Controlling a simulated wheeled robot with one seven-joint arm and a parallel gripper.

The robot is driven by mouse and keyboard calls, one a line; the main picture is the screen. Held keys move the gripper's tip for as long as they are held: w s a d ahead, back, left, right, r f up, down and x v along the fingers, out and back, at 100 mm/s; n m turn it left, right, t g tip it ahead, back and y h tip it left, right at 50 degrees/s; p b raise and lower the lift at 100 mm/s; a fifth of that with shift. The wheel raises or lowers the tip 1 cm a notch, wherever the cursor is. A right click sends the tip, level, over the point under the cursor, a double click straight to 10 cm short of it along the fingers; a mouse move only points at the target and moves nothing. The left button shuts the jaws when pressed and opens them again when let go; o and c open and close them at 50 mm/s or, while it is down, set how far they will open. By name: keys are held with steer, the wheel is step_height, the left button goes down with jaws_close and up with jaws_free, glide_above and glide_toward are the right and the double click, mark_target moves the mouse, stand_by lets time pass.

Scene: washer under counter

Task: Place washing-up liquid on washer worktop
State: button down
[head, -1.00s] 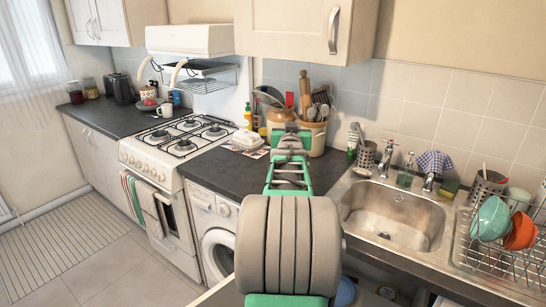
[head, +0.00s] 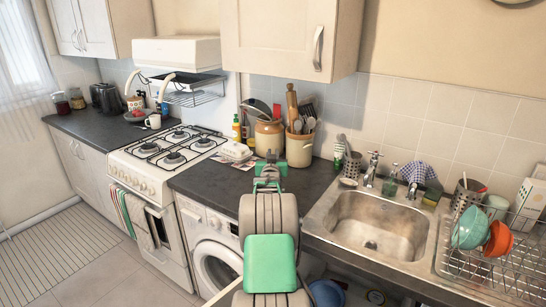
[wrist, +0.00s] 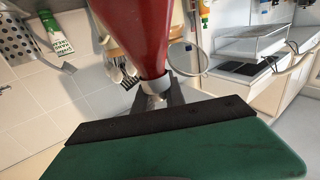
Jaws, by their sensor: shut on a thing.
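A red bottle (wrist: 138,35) with a pale collar and narrow nozzle is held in my gripper (wrist: 163,100). It appears to be the washing-up liquid; its label is not visible. The wrist view looks upside down, with the nozzle pointing down in the picture. In the head view my gripper (head: 269,172) is at the far end of my arm, over the washer worktop's right part, and my arm hides the bottle. The dark washer worktop (head: 205,178) lies above the white washer (head: 213,255). I cannot tell whether the bottle touches the worktop.
The cooker (head: 160,165) is left, the sink (head: 375,225) right, then a dish rack (head: 490,250). The worktop's front left is clear.

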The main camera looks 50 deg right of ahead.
steer(key=shift+f, duration=1)
steer(key=c, duration=1.4)
jaws_free()
